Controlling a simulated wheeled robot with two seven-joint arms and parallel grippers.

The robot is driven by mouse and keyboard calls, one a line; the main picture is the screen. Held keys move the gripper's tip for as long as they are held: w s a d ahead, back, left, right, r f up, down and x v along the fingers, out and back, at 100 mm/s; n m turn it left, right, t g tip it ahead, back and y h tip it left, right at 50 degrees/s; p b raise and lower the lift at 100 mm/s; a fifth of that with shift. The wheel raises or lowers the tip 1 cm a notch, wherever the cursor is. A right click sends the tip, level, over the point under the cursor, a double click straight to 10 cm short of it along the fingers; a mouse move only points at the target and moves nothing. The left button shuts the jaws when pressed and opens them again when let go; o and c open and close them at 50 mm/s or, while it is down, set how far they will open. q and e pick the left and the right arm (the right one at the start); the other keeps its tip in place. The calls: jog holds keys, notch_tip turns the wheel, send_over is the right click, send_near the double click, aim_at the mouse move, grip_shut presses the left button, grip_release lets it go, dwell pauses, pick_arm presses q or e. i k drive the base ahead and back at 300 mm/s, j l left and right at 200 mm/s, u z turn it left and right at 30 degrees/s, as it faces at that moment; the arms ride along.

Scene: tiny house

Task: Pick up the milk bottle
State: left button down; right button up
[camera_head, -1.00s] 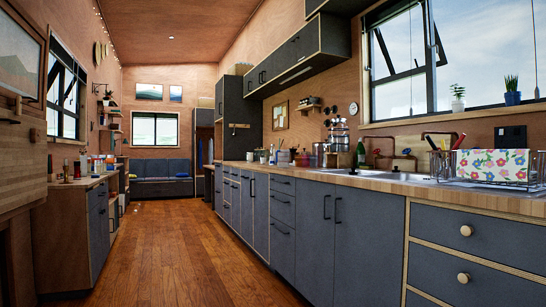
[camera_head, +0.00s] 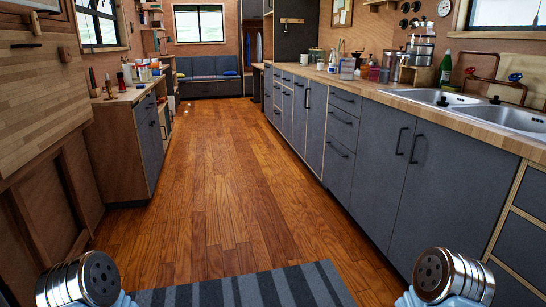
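I cannot make out a milk bottle for certain. A small white item (camera_head: 127,73) stands among things on the left counter (camera_head: 118,97), too small to identify. A green bottle (camera_head: 446,68) with a pale label stands upright on the right counter (camera_head: 400,92), behind the sink. Parts of my two arms show at the bottom left and bottom right corners. Neither gripper's fingers are in view.
The wooden floor (camera_head: 215,190) between the counters is clear, with a striped grey rug (camera_head: 240,290) in front of me. Blue-grey cabinets (camera_head: 372,150) line the right side below a double sink (camera_head: 435,97). A sofa (camera_head: 208,77) stands at the far end.

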aim_at(332, 64)
jog(key=i+u, duration=0.2)
jog(key=i, duration=2.5)
